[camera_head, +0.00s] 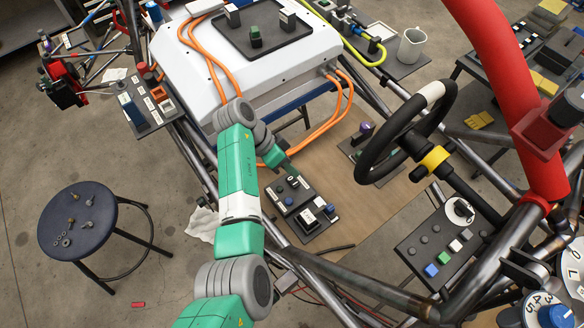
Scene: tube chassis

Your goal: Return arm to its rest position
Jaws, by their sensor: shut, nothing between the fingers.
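My green and white arm (238,165) rises from the bottom of the picture and bends at a grey joint beside the white box. Beyond that joint its end section slopes down to the right. My gripper (291,172) is small and dark there, shut and empty, at the far edge of a black control panel (283,190) in the picture. I cannot tell whether it touches the panel. My arm hides part of the frame tubes behind it.
A white box (205,75) with orange cables and a black tray stands behind my arm. A black steering wheel (375,165) and thick red tube (500,70) are on the right. Steel tubes cross below the panel.

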